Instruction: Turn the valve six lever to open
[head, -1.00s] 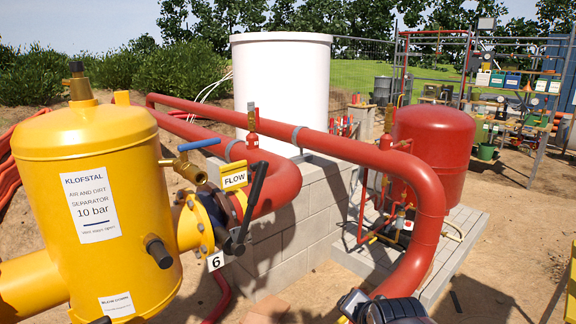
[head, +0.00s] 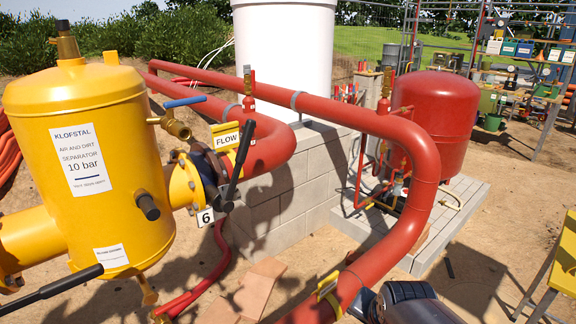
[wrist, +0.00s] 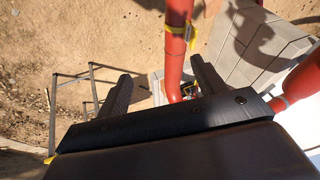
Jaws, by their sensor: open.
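Valve six sits between the yellow separator (head: 85,160) and the red pipe (head: 270,130), with a white tag marked 6 (head: 205,217) below it. Its black lever (head: 240,160) slants upward to the right across the front of the pipe joint, near the yellow FLOW tag (head: 227,137). My gripper (wrist: 160,85) is open and empty in the wrist view, with its two dark fingers apart. Valve six's lever cannot be made out there. In the head view part of my arm shows at the lower right, well apart from the lever; the fingertips are not visible.
A blue-handled brass valve (head: 176,125) is close above valve six. Another black lever (head: 50,290) lies at the lower left. A block wall (head: 290,185) and red tank (head: 435,125) are behind. A yellow stand (head: 550,270) is at right.

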